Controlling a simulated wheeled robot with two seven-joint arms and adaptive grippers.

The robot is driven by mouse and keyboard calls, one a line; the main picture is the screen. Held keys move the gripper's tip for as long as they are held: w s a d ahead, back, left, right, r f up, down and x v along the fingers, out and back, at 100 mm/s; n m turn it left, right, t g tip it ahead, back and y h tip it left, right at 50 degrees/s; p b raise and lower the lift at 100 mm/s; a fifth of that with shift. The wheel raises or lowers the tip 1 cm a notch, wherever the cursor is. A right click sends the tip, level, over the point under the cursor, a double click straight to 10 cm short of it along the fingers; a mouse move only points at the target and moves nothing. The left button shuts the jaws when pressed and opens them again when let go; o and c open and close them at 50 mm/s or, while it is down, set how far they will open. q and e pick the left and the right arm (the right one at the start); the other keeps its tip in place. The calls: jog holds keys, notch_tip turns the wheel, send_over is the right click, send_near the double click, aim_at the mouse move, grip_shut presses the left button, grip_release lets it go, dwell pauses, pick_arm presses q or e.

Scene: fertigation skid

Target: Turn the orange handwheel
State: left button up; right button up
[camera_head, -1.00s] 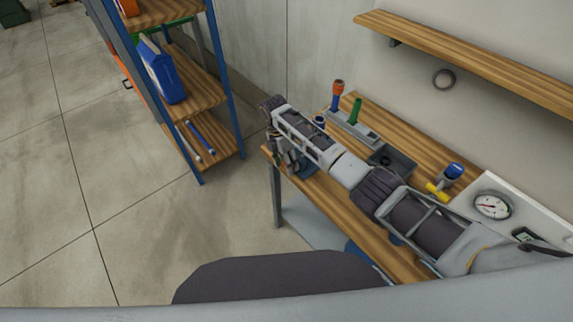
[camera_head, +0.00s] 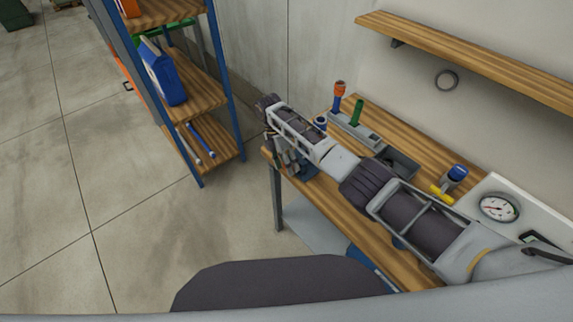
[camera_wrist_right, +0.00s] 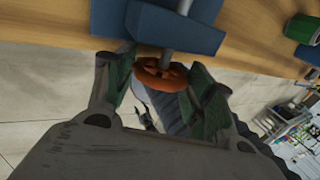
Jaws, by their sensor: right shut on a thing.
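The orange handwheel (camera_wrist_right: 148,77) is a small ring on a grey stem (camera_wrist_right: 171,53) in the right wrist view. The stem comes from a blue body (camera_wrist_right: 125,22) at the bench edge. My right gripper (camera_wrist_right: 160,84) has its green-padded fingers on either side of the handwheel and is shut on it. In the head view my right gripper (camera_head: 284,157) is at the bench's near left corner, beside the blue body (camera_head: 308,170). The handwheel is hidden there. My left gripper is not in view.
The wooden bench (camera_head: 345,215) carries a grey rack with an orange-topped handle (camera_head: 339,92) and green handle (camera_head: 356,112), a dark tray (camera_head: 402,163), a blue-capped valve (camera_head: 457,173) and a gauge (camera_head: 498,208). A blue-framed shelf (camera_head: 222,80) stands left. Open floor lies between.

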jog(key=o, duration=1)
jog(key=shift+r, duration=0.15)
jog(key=v, duration=1.1)
jog(key=shift+r, duration=0.35)
jog(key=shift+w+a, duration=0.1)
jog(key=shift+w, duration=0.05)
